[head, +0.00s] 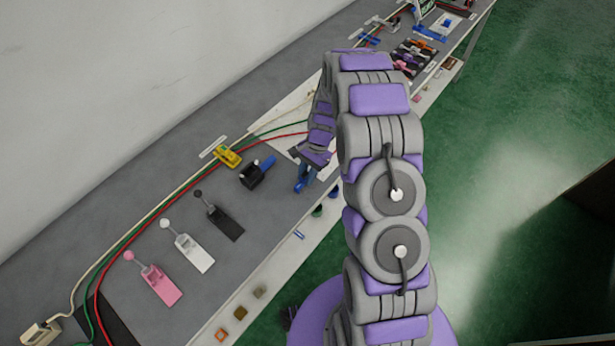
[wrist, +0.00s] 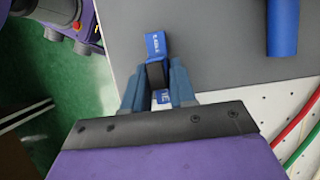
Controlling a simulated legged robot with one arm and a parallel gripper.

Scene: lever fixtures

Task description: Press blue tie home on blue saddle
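My gripper (wrist: 157,76) is low over the near edge of the grey bench. Its two blue-grey fingers close on the dark middle of a small piece with blue ends and white lettering, which looks like the blue tie (wrist: 157,46). In the head view my gripper (head: 303,183) is at the bench's near side, right of a black block (head: 250,176) with a blue cylinder (head: 268,162). The blue cylinder also shows in the wrist view (wrist: 283,27), apart from my fingers. I cannot clearly identify the blue saddle.
Black (head: 222,222), white (head: 194,252) and pink (head: 160,284) lever fixtures stand at the left. A yellow fixture (head: 228,156) sits behind, by red and green cables. A white perforated board (wrist: 284,112) lies beside my gripper. Small items line the bench's white front ledge.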

